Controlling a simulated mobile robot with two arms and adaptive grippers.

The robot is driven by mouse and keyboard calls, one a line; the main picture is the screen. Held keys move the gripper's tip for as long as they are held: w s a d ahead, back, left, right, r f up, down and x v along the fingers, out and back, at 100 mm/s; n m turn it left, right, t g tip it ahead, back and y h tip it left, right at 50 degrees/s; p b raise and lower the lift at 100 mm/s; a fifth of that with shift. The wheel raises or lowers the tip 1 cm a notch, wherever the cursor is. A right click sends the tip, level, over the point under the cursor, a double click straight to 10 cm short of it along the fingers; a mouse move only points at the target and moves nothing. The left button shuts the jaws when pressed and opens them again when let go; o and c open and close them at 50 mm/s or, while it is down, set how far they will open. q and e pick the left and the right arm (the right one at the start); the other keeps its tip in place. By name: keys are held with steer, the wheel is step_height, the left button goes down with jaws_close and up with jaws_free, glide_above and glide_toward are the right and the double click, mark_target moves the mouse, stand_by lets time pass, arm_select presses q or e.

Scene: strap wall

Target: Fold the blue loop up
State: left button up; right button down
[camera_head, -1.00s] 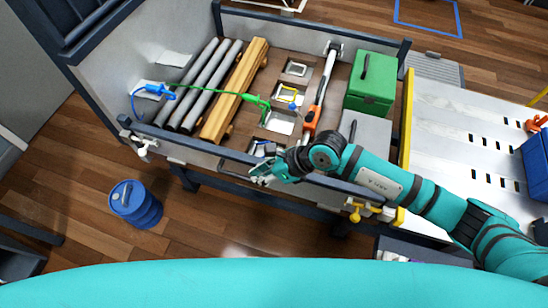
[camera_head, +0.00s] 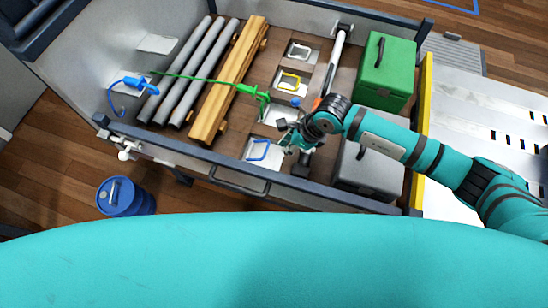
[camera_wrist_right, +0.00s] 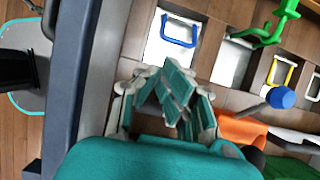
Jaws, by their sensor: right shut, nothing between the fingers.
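The blue loop (camera_head: 260,150) is a U-shaped bar on a pale plate (camera_head: 252,160) set in the wooden bed floor, near the front rail. It also shows in the right wrist view (camera_wrist_right: 179,30), ahead of the fingers. It looks folded down over its plate. My right gripper (camera_head: 284,138) is above the bed, just right of the loop and apart from it. In the wrist view its fingers (camera_wrist_right: 172,72) are shut with nothing between them. My left gripper is in neither view.
A yellow loop (camera_head: 290,80) and a white loop (camera_head: 300,50) sit farther back on similar plates. A green strap hook (camera_head: 252,92), wooden beams (camera_head: 230,80) and grey pipes (camera_head: 185,75) lie left. A grey box (camera_head: 368,172) and green box (camera_head: 384,70) stand right. The front rail (camera_head: 220,158) borders the bed.

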steer(key=b+x, duration=0.1)
steer(key=x, duration=0.3)
steer(key=d+b+x, duration=0.1)
steer(key=b+x, duration=0.1)
steer(key=x, duration=0.3)
steer(key=b+x, duration=0.1)
steer(key=x, duration=0.3)
steer(key=shift+d+f, duration=0.25)
steer(key=shift+f, duration=0.25)
steer(key=shift+a+f, duration=0.15)
steer(key=shift+f, duration=0.3)
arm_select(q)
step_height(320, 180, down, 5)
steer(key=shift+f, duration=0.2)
